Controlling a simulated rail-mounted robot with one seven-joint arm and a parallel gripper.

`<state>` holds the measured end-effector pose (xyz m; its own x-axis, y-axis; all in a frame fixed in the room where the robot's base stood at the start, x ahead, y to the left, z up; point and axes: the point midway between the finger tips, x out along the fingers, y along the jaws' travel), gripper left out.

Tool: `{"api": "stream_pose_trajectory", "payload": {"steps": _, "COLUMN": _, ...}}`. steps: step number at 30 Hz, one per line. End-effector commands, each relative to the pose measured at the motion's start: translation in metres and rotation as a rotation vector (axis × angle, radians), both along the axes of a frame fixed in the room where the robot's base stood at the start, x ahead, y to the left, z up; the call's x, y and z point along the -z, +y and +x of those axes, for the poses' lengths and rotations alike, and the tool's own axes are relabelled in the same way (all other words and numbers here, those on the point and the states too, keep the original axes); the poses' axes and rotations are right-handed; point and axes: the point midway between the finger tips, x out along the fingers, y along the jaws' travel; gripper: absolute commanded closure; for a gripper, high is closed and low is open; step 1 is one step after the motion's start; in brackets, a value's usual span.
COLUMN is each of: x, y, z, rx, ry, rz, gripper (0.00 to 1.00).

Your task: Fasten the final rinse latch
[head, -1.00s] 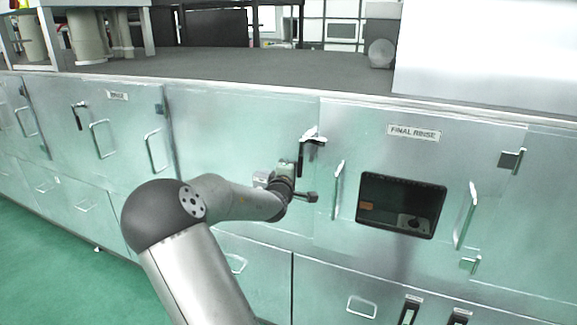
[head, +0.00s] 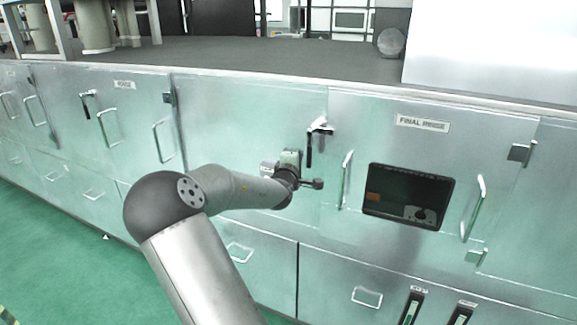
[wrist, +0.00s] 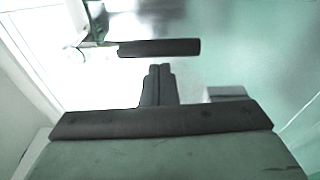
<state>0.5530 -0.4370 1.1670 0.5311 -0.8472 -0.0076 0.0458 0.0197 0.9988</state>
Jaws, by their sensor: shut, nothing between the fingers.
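The final rinse door (head: 385,140) bears a "FINAL RINSE" label and a dark window. At its upper left edge is the latch, with a bright metal bracket (head: 320,126) and a black handle (head: 309,148) hanging straight down. My gripper (head: 318,184) is just below the handle, in front of the cabinet. In the wrist view, the black handle (wrist: 160,48) lies across the picture just beyond my fingertips (wrist: 159,68). The fingers are together, with nothing between them. A narrow gap shows between fingertips and handle; its depth is hard to judge.
A door pull (head: 346,180) stands out right of my gripper, and another (head: 473,208) is beyond the window (head: 408,195). Further left is the rinse door with its own black latch (head: 88,104). Drawers lie below. The green floor (head: 60,255) at left is clear.

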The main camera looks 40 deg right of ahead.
Motion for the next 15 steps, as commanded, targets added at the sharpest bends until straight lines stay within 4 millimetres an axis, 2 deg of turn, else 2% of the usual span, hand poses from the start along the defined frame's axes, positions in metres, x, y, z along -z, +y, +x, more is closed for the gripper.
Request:
{"api": "stream_pose_trajectory", "payload": {"steps": 4, "x": 0.000, "y": 0.002, "z": 0.019, "rx": 0.000, "ry": 0.001, "rz": -0.003, "gripper": 1.00}}
{"api": "stream_pose_trajectory", "payload": {"steps": 15, "x": 0.002, "y": 0.066, "z": -0.021, "rx": -0.001, "ry": 0.000, "rz": 0.000, "gripper": 1.00}}
